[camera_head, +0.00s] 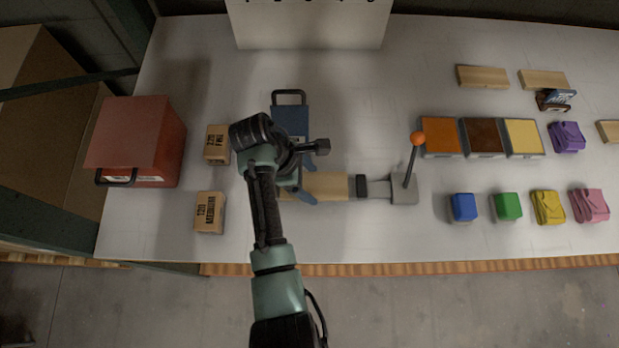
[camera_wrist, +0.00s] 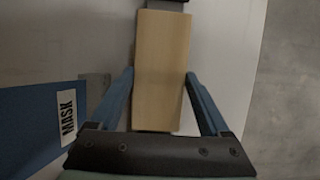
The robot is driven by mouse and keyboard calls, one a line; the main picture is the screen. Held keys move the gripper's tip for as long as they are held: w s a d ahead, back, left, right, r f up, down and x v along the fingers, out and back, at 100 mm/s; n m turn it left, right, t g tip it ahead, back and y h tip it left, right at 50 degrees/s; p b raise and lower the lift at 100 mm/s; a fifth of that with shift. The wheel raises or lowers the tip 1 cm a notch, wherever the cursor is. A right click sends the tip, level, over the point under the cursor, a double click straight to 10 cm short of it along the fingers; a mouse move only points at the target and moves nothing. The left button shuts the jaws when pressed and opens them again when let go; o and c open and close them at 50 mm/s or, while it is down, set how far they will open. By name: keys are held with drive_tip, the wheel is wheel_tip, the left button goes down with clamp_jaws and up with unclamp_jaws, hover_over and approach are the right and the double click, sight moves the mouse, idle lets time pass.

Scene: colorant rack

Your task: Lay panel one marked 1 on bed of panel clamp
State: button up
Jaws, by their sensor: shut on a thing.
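A pale wooden panel (camera_head: 330,187) lies left of the panel clamp (camera_head: 404,190), its right end close to the clamp's dark pad (camera_head: 361,185). In the wrist view the panel (camera_wrist: 160,60) runs lengthwise between my fingers; no number mark is readable. My gripper (camera_head: 308,180) is shut on the panel, with one blue finger along each long side in the wrist view (camera_wrist: 160,74). The clamp's lever stands up with an orange knob (camera_head: 417,138). The clamp's bed is mostly hidden under the panel and arm; I cannot tell whether the panel touches it.
A blue box labelled MASK (camera_wrist: 40,125) stands beside my gripper, also in the head view (camera_head: 289,120). Two cardboard boxes (camera_head: 217,145) (camera_head: 209,212) and a red box (camera_head: 138,140) are left. Colour trays (camera_head: 440,138), blocks, pouches and other wooden pieces (camera_head: 482,77) are right.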

drive_tip(key=shift+f, duration=0.1)
drive_tip(key=o, duration=1.3)
drive_tip(key=shift+c, duration=0.2)
drive_tip(key=p+v, duration=0.1)
drive_tip(key=v, duration=1.1)
drive_tip(key=shift+p, duration=0.35)
